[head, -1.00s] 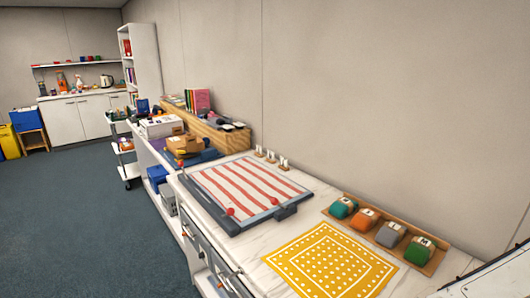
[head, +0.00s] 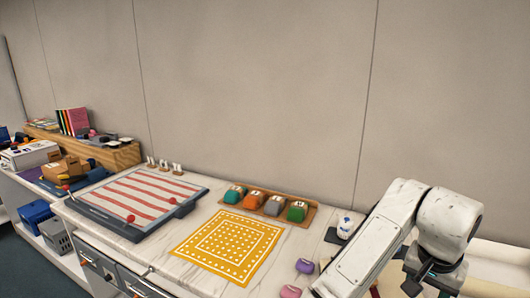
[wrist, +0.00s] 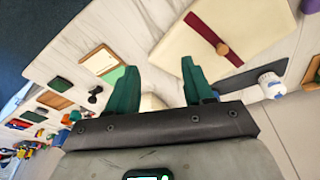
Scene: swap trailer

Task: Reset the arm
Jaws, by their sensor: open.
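My gripper (wrist: 158,82) shows in the wrist view, with its two dark green fingers spread apart. A small cream object (wrist: 152,102) shows behind the gap between the fingers, and I cannot tell what it is or how far off it lies. In the head view my white arm (head: 370,240) is folded at the lower right, over the right part of the counter. The gripper itself cannot be made out in the head view.
A cream case (wrist: 235,25) with a dark red band lies near the fingers in the wrist view. The head view shows a yellow dotted cloth (head: 228,245), a striped board (head: 145,195), a tray of coloured pouches (head: 310,215) and a white-and-blue jar (head: 345,227).

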